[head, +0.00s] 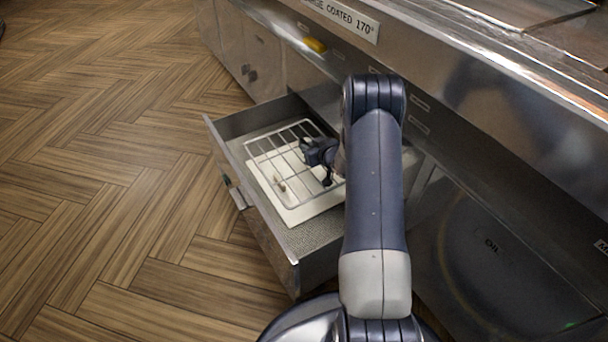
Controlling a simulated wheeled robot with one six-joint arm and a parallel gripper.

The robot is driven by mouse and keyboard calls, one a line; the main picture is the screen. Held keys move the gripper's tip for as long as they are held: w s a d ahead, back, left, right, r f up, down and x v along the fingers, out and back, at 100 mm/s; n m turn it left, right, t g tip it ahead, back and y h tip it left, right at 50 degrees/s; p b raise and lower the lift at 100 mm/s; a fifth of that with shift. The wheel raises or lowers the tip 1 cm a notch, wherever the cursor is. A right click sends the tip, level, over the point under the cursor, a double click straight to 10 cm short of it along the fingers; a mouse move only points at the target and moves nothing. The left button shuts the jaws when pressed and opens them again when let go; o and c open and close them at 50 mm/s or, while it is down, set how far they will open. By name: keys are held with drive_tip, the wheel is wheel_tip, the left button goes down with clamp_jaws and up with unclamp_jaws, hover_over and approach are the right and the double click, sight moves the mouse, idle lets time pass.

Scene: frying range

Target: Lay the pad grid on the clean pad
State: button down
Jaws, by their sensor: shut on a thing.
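The pad grid (268,146), a pale wire rack with parallel bars, is in the open drawer, over a white rectangular pad (321,204). Whether the grid touches the pad or hangs just above it I cannot tell. The pad has a few small brown marks near its middle. My gripper (326,176) is dark and shut on the grid at its right part. My arm hides the right end of the grid and pad, and the fingertips are hard to make out.
The open drawer (265,240) has a grey textured floor and raised metal walls around the pad. The steel counter edge (480,60) overhangs at right. A yellow item (315,45) sits on the front panel. The wooden floor at left is clear.

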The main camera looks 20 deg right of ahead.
sight(324, 174)
wheel_tip(324, 174, down, 9)
drive_tip(key=b, duration=0.3)
drive_tip(key=shift+r, duration=0.1)
drive_tip(key=c, duration=1.7)
unclamp_jaws()
drive_tip(key=shift+s, duration=0.1)
drive_tip(key=o, duration=0.3)
drive_tip(key=shift+o, duration=0.2)
drive_tip(key=shift+s+r, duration=0.2)
drive_tip(key=p+v, duration=0.3)
drive_tip(key=v, duration=0.8)
drive_tip(key=shift+s, duration=0.2)
